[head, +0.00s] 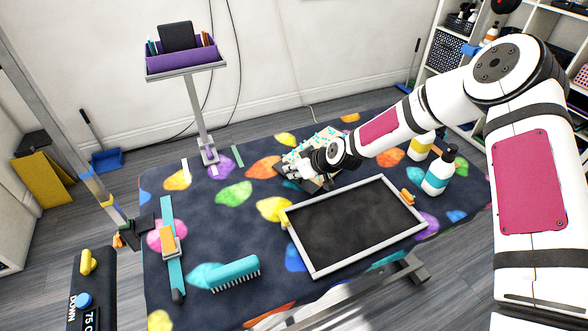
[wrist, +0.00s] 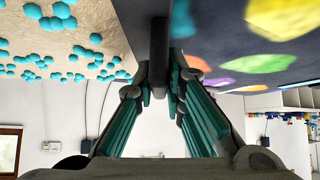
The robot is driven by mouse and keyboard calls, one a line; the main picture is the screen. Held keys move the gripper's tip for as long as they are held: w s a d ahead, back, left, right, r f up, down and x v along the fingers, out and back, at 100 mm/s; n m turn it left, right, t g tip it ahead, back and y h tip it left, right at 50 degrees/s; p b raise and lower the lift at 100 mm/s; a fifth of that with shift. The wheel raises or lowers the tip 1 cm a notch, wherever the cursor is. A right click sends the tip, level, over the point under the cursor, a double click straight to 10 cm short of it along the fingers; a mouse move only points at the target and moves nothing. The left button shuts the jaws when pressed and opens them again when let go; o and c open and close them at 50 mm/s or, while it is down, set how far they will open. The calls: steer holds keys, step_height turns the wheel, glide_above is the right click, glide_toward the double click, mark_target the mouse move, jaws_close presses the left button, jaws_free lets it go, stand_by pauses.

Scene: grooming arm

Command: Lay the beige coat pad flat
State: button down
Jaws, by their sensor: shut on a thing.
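The beige coat pad (head: 303,150), dotted with teal beads, is at the back middle of the patterned table (head: 235,194), behind the dark tray, partly hidden by my gripper. In the wrist view its beige face (wrist: 88,27) fills the upper left. My gripper (head: 312,166) is at the pad's near right side. In the wrist view my gripper (wrist: 160,92) has its teal-padded fingers closed around a dark bar (wrist: 159,45) along the pad's edge. I cannot tell the pad's exact tilt.
An empty dark tray with a pale rim (head: 300,246) lies just in front. Bottles (head: 439,172) stand at the right. A teal comb (head: 234,272) and a teal strip with an orange block (head: 172,246) lie front left. A purple caddy (head: 182,60) stands on a post behind.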

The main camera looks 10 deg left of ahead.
steer(key=shift+f, duration=0.2)
steer(key=c, duration=1.6)
jaws_free()
steer(key=shift+o, duration=0.2)
steer(key=v, duration=1.2)
